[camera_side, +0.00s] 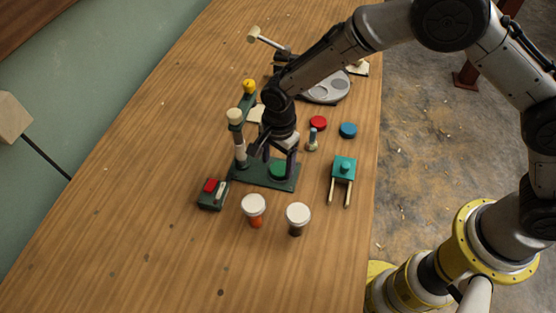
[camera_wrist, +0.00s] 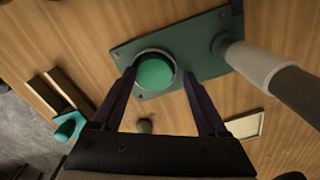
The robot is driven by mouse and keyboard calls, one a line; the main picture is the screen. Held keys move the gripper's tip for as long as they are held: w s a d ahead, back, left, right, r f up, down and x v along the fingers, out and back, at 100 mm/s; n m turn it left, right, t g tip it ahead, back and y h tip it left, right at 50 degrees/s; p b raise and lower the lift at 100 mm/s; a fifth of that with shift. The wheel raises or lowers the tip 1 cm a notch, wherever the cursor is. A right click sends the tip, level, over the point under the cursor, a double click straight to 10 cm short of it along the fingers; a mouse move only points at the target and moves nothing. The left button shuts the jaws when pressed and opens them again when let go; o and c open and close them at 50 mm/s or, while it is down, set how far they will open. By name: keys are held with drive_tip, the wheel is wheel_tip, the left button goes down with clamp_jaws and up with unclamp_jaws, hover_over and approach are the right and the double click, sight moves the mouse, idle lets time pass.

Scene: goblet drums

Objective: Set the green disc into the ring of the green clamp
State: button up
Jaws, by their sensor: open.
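The green disc (camera_side: 278,170) lies within a pale round ring on the dark green base plate (camera_side: 252,178) of the clamp. In the wrist view, the disc (camera_wrist: 155,73) shows face up with the ring's light rim (camera_wrist: 174,62) around it. It looks roughly level, but I cannot tell how deep it sits. My gripper (camera_side: 280,158) is over the plate and points down at the disc. In the wrist view, its open fingers (camera_wrist: 160,78) stand apart on either side of the ring, with nothing held between them. A pale post (camera_side: 239,150) rises from the plate beside the disc.
Two white-topped goblet drums (camera_side: 254,207) (camera_side: 298,215) stand in front. A small green box (camera_side: 212,197) lies left. The table's left side is clear.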

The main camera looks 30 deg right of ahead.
sight(280, 168)
drive_tip(key=shift+s+d+f+g, duration=0.2)
drive_tip(key=shift+s+f+g, duration=0.1)
drive_tip(key=shift+s+f, duration=0.45)
wheel_tip(280, 168, up, 14)
drive_tip(key=shift+w+f, duration=0.15)
drive_tip(key=shift+w, duration=0.25)
